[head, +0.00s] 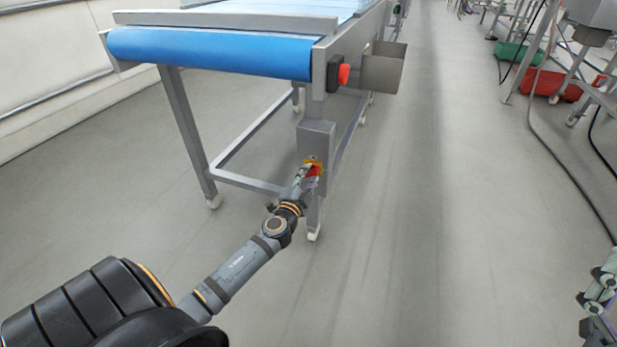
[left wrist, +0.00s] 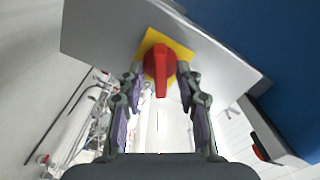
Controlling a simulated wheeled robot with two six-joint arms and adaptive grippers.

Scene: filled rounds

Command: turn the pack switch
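The pack switch (left wrist: 160,66) is a red rotary knob on a yellow plate (left wrist: 181,48), on the face of a grey box (left wrist: 105,30). In the left wrist view its handle points down in the picture, between the fingers of my left gripper (left wrist: 162,82). The fingers stand on either side of the knob, with a gap seen beside the handle. In the head view the switch (head: 314,169) is partly hidden behind my left gripper (head: 306,172), and the box (head: 316,138) is on the conveyor's leg. My right gripper (head: 600,290) shows only partly at the right edge.
The conveyor (head: 215,52) with a blue belt stands above the switch box. A red button (head: 344,74) and a grey metal bin (head: 384,68) are on its side. Green (head: 518,53) and red crates (head: 550,85) are at the far right. The floor between is clear.

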